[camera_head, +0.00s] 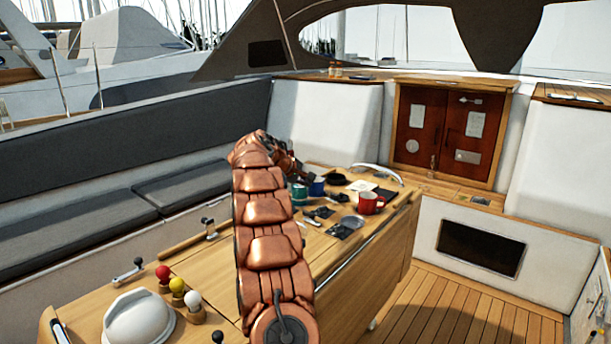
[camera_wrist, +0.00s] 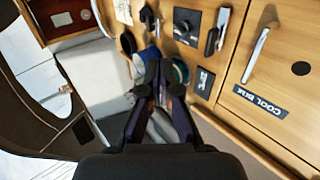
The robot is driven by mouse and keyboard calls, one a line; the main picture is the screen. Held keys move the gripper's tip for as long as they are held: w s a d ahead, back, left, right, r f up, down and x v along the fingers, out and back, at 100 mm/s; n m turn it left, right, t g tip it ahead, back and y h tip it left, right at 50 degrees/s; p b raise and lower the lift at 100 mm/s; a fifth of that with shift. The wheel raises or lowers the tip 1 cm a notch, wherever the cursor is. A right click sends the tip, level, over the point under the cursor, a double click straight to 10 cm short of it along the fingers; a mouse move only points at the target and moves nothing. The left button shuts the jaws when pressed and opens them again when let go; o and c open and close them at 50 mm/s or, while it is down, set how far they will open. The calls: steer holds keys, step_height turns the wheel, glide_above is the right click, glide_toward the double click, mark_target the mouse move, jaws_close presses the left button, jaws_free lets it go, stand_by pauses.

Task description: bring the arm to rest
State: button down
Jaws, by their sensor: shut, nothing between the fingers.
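My copper-plated arm (camera_head: 265,215) rises in front of the cockpit table in the head view, bends at its top and reaches away to the right. My gripper (camera_head: 300,172) is small and partly hidden behind the arm there, over or near the far part of the table. In the wrist view my gripper (camera_wrist: 156,84) has its two dark fingers drawn together at the tips, with nothing held. A blue mug (camera_wrist: 147,60) and a teal mug (camera_wrist: 180,71) show just beyond and beside the fingertips. I cannot tell the exact gap to them.
The wooden table (camera_head: 335,262) holds a blue mug (camera_head: 317,187), a teal mug (camera_head: 299,194), a red mug (camera_head: 369,203) and a black dish (camera_head: 334,179). A white dome (camera_head: 139,319) and coloured knobs stand near. Benches line the left; the deck (camera_head: 465,315) at right is clear.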

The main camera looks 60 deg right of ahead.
step_height(320, 180, up, 3)
stand_by(0.4)
steer(key=w+a+f+n+t+y, duration=0.1)
steer(key=a+y, duration=0.2)
steer(key=a, duration=1.5)
steer(key=a+f+t+y, duration=0.1)
steer(key=a+f+y, duration=0.1)
steer(key=a, duration=1.5)
steer(key=s+a+f+g+y, duration=0.1)
steer(key=s+a+f+y, duration=0.1)
steer(key=s+a, duration=0.6)
steer(key=s+a+f+y, duration=0.1)
steer(key=s+a+f, duration=0.3)
steer(key=a, duration=0.8)
steer(key=s+a+f+g+y, duration=0.1)
steer(key=s+a+f, duration=0.1)
steer(key=s+a, duration=0.3)
steer(key=s+a+f+y, duration=0.1)
steer(key=s+a+f, duration=0.2)
steer(key=s, duration=1.1)
steer(key=a, duration=0.3)
steer(key=shift+g, duration=0.4)
